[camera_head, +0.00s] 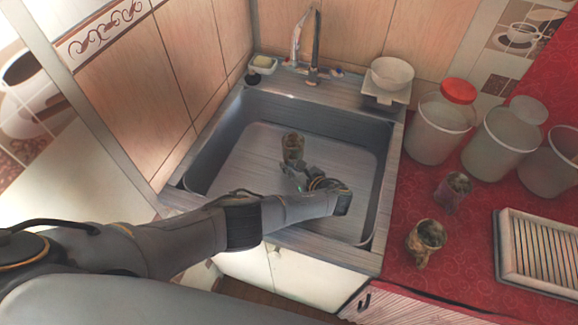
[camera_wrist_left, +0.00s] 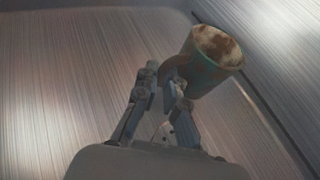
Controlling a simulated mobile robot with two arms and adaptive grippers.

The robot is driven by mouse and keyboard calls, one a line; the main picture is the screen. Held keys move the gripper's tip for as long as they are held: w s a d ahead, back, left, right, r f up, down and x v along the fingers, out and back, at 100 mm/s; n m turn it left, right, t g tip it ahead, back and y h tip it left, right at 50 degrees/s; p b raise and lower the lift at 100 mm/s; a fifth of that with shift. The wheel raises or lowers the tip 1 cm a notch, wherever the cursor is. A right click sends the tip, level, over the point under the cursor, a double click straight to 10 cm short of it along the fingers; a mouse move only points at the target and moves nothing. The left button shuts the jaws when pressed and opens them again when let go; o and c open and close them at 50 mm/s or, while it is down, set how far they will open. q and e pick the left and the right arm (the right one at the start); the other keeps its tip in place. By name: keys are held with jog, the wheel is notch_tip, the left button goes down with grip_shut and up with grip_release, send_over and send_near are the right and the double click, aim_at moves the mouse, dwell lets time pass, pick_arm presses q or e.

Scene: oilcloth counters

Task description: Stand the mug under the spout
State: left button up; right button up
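The mug (camera_head: 292,146), brown and mottled, is in the grey sink basin, at the fingertips of my left gripper (camera_head: 299,180). In the left wrist view the mug (camera_wrist_left: 212,58) shows its open rim and a greenish-blue side. My left gripper (camera_wrist_left: 164,84) has its fingers close together at the mug's near side, apparently shut on its handle; the handle is mostly hidden. I cannot tell whether the mug's base touches the basin floor. The spout (camera_head: 297,40) of the metal tap is at the sink's back edge, behind the mug. My right gripper is not in view.
The sink (camera_head: 240,152) has raised walls around the mug. A soap dish (camera_head: 262,65) and a white bowl (camera_head: 391,74) flank the tap. On the red counter stand large jars (camera_head: 437,130), two more cups (camera_head: 426,240) (camera_head: 453,190) and a slatted rack (camera_head: 540,250).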

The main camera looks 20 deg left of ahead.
pick_arm(q)
jog(key=o, duration=0.4)
jog(key=p+v, duration=0.1)
jog(key=v, duration=0.6)
jog(key=shift+s+d, duration=0.15)
jog(key=shift+d, duration=0.1)
jog(key=shift+d+r+p, duration=0.1)
jog(key=shift+p, duration=0.3)
